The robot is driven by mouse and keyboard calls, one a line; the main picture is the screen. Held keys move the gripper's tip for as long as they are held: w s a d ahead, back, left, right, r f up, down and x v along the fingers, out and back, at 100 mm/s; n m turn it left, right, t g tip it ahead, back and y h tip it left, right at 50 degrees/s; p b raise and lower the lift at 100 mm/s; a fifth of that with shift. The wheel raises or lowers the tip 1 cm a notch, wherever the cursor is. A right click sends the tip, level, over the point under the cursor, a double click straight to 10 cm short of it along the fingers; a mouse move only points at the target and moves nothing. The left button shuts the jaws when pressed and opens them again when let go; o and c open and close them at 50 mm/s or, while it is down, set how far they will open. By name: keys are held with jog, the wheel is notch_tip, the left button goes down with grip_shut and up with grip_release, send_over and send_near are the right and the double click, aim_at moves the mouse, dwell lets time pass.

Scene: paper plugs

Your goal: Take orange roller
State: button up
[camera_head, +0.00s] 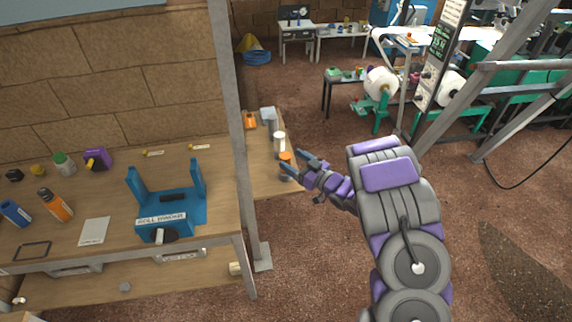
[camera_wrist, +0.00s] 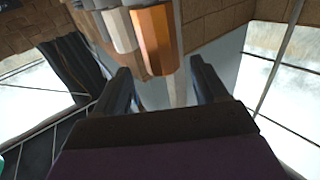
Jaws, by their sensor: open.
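An orange roller (camera_head: 285,158) stands at the near end of the small wooden side table, just left of my gripper in the head view. My gripper (camera_head: 300,163) is open and reaches toward it from the right. In the wrist view the orange roller (camera_wrist: 154,40) appears ahead, between and beyond the fingertips (camera_wrist: 160,69). The fingers look empty; I cannot tell whether either touches the roller. The roller's lower part is partly hidden by the gripper in the head view.
A white roller (camera_head: 279,141) stands close behind the orange one, with a grey item (camera_head: 268,117) and an orange object (camera_head: 250,120) farther back. A metal post (camera_head: 237,130) rises left of the side table. The workbench holds a blue roll winder (camera_head: 180,207).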

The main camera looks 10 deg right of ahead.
aim_at(282, 153)
jog(key=shift+b+x, duration=0.45)
jog(key=shift+x, duration=2.35)
jog(key=shift+s, duration=0.15)
jog(key=c, duration=1.1)
jog(key=shift+r, duration=0.1)
